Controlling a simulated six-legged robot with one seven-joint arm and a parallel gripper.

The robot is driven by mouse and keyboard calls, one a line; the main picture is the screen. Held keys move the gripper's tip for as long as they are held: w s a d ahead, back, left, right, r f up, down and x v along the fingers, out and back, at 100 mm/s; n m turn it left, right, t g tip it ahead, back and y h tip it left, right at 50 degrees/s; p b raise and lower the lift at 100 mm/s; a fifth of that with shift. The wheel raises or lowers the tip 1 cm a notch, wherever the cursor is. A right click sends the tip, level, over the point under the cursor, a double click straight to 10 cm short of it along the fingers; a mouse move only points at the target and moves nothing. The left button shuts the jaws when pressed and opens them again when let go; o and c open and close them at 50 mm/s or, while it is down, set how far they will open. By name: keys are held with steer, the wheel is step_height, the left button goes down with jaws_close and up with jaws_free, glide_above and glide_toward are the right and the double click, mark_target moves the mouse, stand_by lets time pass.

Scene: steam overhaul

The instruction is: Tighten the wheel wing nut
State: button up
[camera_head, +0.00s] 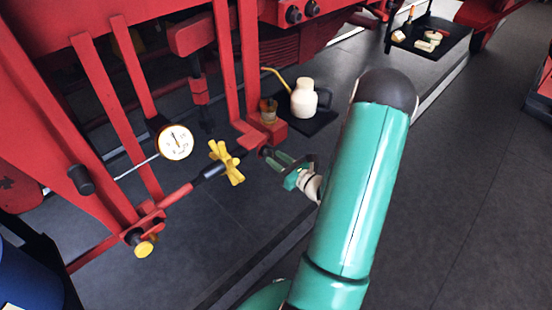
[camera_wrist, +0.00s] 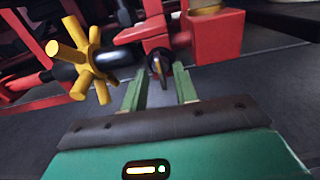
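A yellow spoked wheel-shaped nut (camera_head: 226,162) sits on the dark end of a red rod in the head view. In the wrist view the yellow spoked nut (camera_wrist: 82,62) is at the upper left, to the left of the fingers. My gripper (camera_head: 272,160) is to the right of it, apart from it. In the wrist view my gripper (camera_wrist: 160,84) is open, its two green fingers spread. A small dark fitting (camera_wrist: 160,66) with an orange-brown centre shows between and beyond the fingertips. I cannot tell whether the fingers touch it.
A red block (camera_head: 270,130) with a brass cup (camera_head: 268,110) stands just beyond my gripper. A cream oil can (camera_head: 303,98) stands on a dark mat. A gauge (camera_head: 175,142) and a yellow knob (camera_head: 144,250) are left. The grey floor at right is mostly clear.

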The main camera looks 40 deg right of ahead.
steer(key=s, duration=1.2)
steer(key=shift+s+d, duration=0.2)
steer(key=shift+s, duration=0.2)
steer(key=w+a+r+n+g+y, duration=0.2)
steer(key=a+r+n+g+y, duration=0.15)
steer(key=a+n, duration=0.4)
steer(key=w+a+r+n+g+y, duration=0.1)
steer(key=a+r+n+g+y, duration=0.35)
steer(key=a, duration=0.45)
steer(key=w+a+r+n+g+y, duration=0.2)
steer(key=a+r+n+g, duration=0.25)
steer(key=a+n, duration=0.35)
steer(key=s+a+r+n+h, duration=0.3)
steer(key=r+n+h, duration=0.2)
steer(key=n, duration=0.3)
steer(key=s+a+r+n+h, duration=0.2)
steer(key=a+r+n+h, duration=0.2)
steer(key=r+n, duration=0.3)
steer(key=shift+s+a+n+h, duration=0.2)
steer(key=shift+s+n+h, duration=0.2)
steer(key=shift+h, duration=0.4)
steer(key=shift+r, duration=0.1)
